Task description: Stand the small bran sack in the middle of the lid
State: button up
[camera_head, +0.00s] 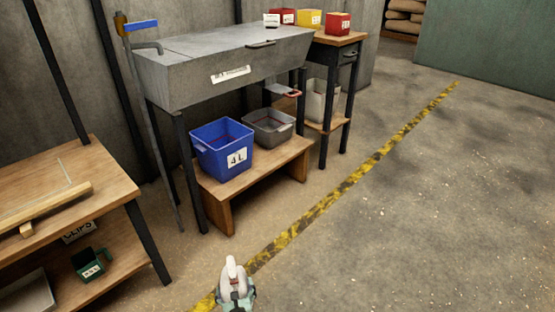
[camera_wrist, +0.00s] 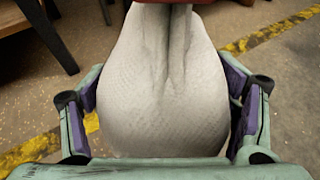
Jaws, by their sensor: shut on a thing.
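A small pale sack (camera_head: 231,268) is held at the bottom of the head view, above the floor. In the wrist view the sack (camera_wrist: 160,95) fills the middle, with a gathered neck at the top and a bit of red at the picture's edge. My gripper (camera_head: 236,290) is shut on it, with purple-padded fingers on both sides. The lid (camera_head: 210,42) is the flat grey metal top of the long chest on black legs, with a dark handle at its front edge. The sack is well apart from the lid.
A blue 4L bin (camera_head: 222,150) and a grey tub (camera_head: 268,127) stand on a low wooden bench under the chest. Red and yellow boxes (camera_head: 309,19) stand behind on the right. A wooden shelf table (camera_head: 75,195) is at left. Open floor lies to the right.

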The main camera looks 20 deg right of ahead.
aim_at(238, 35)
jog(key=i+l+z, duration=0.15)
jog(key=z, duration=0.15)
jog(key=i+l+z, duration=0.1)
jog(key=i+z, duration=0.4)
jog(key=i, duration=0.55)
jog(key=l, duration=0.1)
